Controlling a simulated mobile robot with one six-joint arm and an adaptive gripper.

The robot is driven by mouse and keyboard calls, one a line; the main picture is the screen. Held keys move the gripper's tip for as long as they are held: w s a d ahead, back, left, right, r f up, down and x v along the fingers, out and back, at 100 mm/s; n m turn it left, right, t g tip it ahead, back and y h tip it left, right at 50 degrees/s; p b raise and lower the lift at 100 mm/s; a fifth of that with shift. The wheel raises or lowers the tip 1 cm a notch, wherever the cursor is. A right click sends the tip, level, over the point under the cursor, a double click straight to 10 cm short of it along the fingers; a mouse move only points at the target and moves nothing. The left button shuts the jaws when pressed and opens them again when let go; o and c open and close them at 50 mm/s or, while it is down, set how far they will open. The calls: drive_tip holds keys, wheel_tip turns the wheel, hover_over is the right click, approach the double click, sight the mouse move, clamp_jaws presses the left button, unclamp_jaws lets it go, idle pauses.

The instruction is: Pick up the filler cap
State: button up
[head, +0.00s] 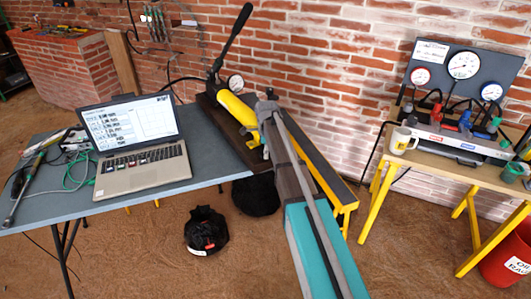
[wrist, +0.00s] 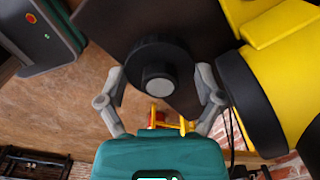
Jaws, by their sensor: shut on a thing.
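The filler cap (wrist: 152,52) is a black round knob with a grey centre, between my fingers in the wrist view. My gripper (wrist: 160,88) is shut on it, one grey finger at each side. The yellow hand pump (wrist: 283,70), with a black end ring, is close on the right in that view. In the head view the pump (head: 236,110) lies on a dark board at the table's right end, and my gripper (head: 268,98) is at its right side. The cap cannot be made out there. I cannot tell whether the cap is apart from its seat.
A laptop (head: 139,146) and cables lie on the grey table (head: 60,224). A gauge (head: 236,83) and long black lever (head: 234,36) rise by the pump. A brick wall (head: 330,50) stands behind. A wooden bench (head: 428,160) at right holds a gauge panel and a mug (head: 400,141).

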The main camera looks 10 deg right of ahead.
drive_tip(key=shift+r, duration=0.1)
drive_tip(key=shift+r+p, duration=1)
drive_tip(key=shift+p, duration=0.1)
drive_tip(key=s+r+p, duration=1)
drive_tip(key=s, duration=0.4)
drive_tip(key=shift+d+r+p, duration=0.4)
